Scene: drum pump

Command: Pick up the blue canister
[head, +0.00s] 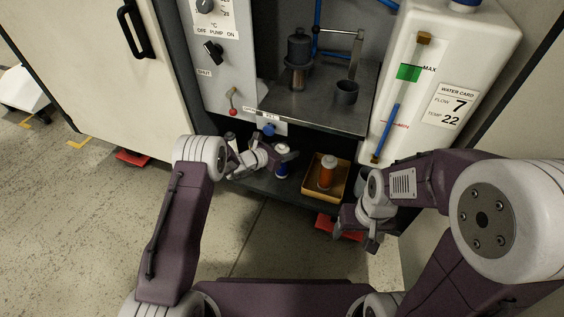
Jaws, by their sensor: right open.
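The blue canister (282,170) has a white top and stands upright on the low shelf, left of a yellow tray. My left gripper (284,157) is right at the canister, with a finger beside its upper part. The overlap hides whether the jaws touch it, and how far they are open. My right gripper (354,236) is open and empty, pointing down in front of the shelf's right end.
The yellow tray (307,188) holds an orange canister (327,174). Open floor (80,220) lies at left.

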